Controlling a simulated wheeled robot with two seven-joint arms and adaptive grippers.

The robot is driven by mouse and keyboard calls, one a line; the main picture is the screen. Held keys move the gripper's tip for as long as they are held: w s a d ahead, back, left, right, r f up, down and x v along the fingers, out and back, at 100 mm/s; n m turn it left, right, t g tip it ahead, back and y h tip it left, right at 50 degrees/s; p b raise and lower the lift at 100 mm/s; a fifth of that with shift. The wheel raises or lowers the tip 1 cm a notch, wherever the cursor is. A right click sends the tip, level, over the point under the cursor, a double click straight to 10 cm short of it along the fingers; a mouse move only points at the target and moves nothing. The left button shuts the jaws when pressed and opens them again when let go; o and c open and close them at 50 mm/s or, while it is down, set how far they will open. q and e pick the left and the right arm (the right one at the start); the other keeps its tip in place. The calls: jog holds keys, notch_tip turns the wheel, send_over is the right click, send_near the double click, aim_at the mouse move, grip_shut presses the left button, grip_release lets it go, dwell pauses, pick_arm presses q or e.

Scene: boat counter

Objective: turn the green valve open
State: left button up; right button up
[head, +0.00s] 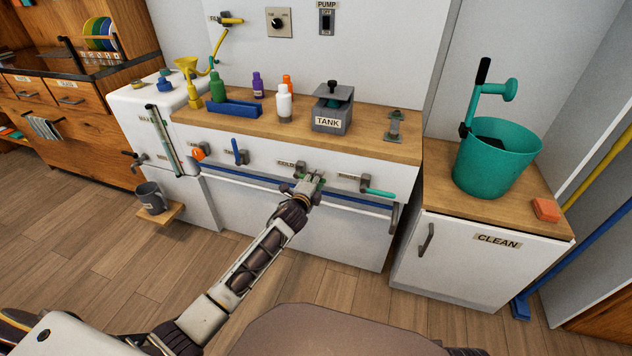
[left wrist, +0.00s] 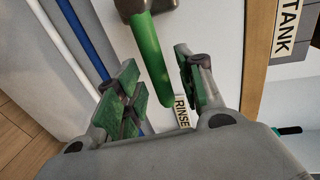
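In the head view my gripper covers most of the handle. My left gripper (head: 315,180) is at the valve, its fingers open on either side of the handle. In the left wrist view, the gripper (left wrist: 158,92) shows green pads, and the handle lies between them with gaps visible on both sides. My right gripper is not in view.
A teal-handled valve (head: 378,193) is close on the right, and a blue lever (head: 236,150) and orange knob (head: 198,153) are on the left. Blue and white rails (left wrist: 85,40) run beneath the valves. The TANK box (head: 332,111) and bottles stand on the counter above.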

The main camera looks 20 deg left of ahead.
pick_arm(q)
jog(key=shift+w, duration=0.45)
jog(key=shift+f, duration=0.1)
grip_shut()
